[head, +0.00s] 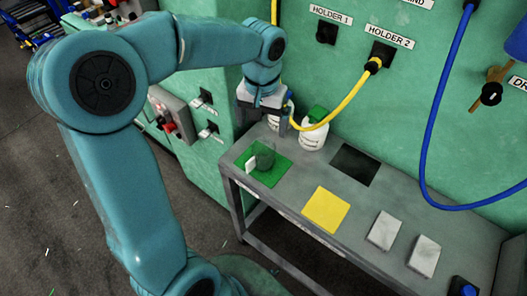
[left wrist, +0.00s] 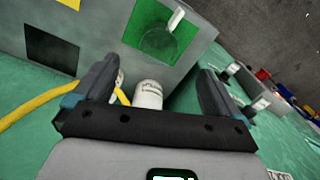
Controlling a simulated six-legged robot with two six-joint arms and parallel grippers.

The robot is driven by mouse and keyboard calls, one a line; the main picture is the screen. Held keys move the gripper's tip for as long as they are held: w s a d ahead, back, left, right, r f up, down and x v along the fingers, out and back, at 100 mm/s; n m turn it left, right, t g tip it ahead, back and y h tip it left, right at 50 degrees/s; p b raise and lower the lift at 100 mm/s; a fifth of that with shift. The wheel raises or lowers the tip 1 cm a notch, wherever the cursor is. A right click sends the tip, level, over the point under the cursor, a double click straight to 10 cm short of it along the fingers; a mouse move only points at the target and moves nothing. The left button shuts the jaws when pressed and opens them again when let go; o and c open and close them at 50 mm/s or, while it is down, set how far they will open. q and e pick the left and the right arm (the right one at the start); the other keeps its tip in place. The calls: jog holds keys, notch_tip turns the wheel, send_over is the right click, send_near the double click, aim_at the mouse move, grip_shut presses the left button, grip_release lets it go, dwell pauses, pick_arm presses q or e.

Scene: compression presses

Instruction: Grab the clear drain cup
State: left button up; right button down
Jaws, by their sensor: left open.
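The clear drain cup (head: 265,156) stands on a green mat (head: 271,179) at the left end of the grey bench. It is see-through, with a white piece at its side, and it also shows in the left wrist view (left wrist: 157,46). My left gripper (head: 264,116) is open above the back left of the bench, behind the cup and apart from it. In the left wrist view my left gripper (left wrist: 160,92) has its fingers wide apart, with a white bottle (left wrist: 148,95) showing between them. My right gripper is in neither view.
A white bottle with a green cap (head: 314,131) stands at the bench's back. A yellow hose (head: 345,103) hangs from HOLDER 2 near my left gripper. A yellow mat (head: 326,209), a dark square (head: 354,165) and two pale blocks lie along the bench.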

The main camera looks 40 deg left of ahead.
aim_at(262, 158)
pick_arm(q)
jog(key=f, duration=0.9)
jog(key=shift+s+d, duration=0.15)
jog(key=shift+s, duration=0.05)
jog(key=shift+w+d+f, duration=0.1)
jog(key=shift+w+f, duration=0.05)
jog(key=shift+f, duration=0.45)
jog(key=f, duration=0.4)
jog(key=shift+a, duration=0.25)
jog(key=shift+w+f, duration=0.1)
jog(key=shift+f, duration=0.3)
jog(key=c, duration=1)
